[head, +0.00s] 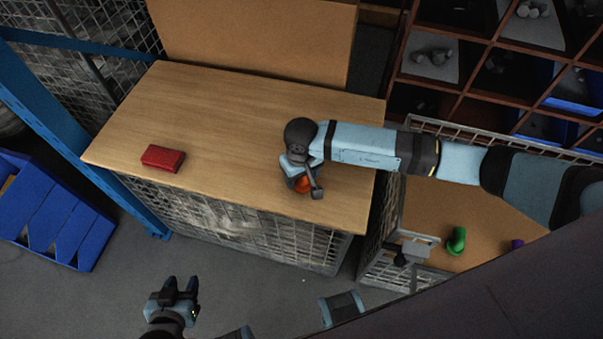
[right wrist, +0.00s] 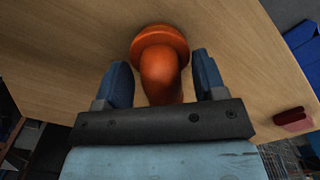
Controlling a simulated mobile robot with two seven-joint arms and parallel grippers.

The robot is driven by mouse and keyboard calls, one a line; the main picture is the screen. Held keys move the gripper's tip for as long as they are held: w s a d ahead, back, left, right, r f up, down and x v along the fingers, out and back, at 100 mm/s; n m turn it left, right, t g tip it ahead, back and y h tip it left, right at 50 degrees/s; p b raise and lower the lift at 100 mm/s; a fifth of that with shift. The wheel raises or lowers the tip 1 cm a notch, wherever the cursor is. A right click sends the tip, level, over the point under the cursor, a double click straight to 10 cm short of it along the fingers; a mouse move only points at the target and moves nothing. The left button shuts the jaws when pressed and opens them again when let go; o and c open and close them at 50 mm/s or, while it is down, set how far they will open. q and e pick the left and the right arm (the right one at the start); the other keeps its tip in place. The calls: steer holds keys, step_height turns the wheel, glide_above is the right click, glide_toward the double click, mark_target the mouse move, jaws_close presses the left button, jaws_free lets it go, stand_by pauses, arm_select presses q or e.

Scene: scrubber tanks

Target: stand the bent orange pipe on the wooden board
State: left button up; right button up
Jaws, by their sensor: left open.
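The bent orange pipe (head: 302,185) shows as a small patch under my right gripper, near the front right of the wooden board (head: 225,110). In the right wrist view, the pipe (right wrist: 160,72) has its round flange away from the camera and its body towards me, against the wood. My right gripper (right wrist: 163,75) is open, one finger on each side of the pipe, with a small gap at both sides. Whether the flange rests flat on the board is hard to tell. My left gripper (head: 178,292) is open and empty, over the floor in front of the board.
A red block (head: 163,158) lies on the left of the board; the middle is clear. A mesh crate (head: 440,240) at right holds a green bent pipe (head: 456,240) and a purple piece (head: 517,244). A blue crate (head: 55,215) stands at left. Shelves with bins are behind right.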

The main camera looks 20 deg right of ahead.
steer(key=shift+r, duration=0.55)
step_height(320, 180, up, 11)
steer(key=shift+r+b, duration=0.15)
steer(key=shift+b, duration=0.3)
steer(key=shift+s, duration=0.1)
